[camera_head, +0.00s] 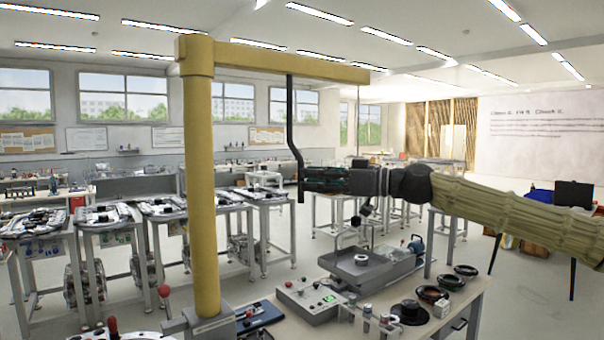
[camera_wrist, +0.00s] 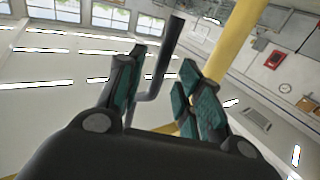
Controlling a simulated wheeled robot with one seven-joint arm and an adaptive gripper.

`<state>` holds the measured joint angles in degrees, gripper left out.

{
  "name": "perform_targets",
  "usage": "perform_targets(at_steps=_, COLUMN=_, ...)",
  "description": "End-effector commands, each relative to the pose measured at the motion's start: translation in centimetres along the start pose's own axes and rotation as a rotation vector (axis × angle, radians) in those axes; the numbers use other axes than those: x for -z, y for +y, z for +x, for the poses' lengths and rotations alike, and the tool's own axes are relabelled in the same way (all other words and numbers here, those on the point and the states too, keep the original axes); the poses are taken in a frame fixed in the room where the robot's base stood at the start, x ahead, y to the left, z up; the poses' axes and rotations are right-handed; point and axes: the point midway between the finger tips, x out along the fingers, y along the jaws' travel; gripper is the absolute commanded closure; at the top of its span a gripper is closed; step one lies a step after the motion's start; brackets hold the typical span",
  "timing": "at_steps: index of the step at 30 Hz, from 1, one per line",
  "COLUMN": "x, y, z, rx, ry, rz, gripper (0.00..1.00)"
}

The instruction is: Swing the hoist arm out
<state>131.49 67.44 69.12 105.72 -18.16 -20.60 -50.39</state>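The yellow hoist has an upright column (camera_head: 203,190) and a horizontal arm (camera_head: 285,65) reaching right from its top. A bent black handle (camera_head: 291,115) hangs down from the arm. My gripper (camera_head: 308,180) comes in from the right, its fingertips at the handle's lower part. In the wrist view my gripper (camera_wrist: 160,95) has its teal-padded fingers spread. The black handle (camera_wrist: 165,55) shows between them, with a gap to the right finger; contact with the left is unclear. A thin cable (camera_head: 358,120) drops from the arm's end toward a small dark block (camera_head: 365,209).
Below is a workbench (camera_head: 470,300) with a grey tray (camera_head: 370,268) holding a metal ring part, a control box (camera_head: 310,300) and several dark rings. Tables with parts stand behind at left. A chair (camera_head: 572,195) is at right. The air around the hoist arm looks clear.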

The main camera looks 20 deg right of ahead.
Motion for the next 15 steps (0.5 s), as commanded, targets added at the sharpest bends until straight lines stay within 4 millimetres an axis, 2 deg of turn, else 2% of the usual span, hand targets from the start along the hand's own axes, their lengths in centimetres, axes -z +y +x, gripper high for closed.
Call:
perform_targets(at_steps=6, x=0.1, y=0.0, z=2.4, rx=0.001, ry=-0.001, rz=0.000, gripper=0.65)
perform_targets(at_steps=15, x=0.0, y=0.1, z=3.1, rx=-0.002, ry=0.000, rz=0.000, gripper=0.65)
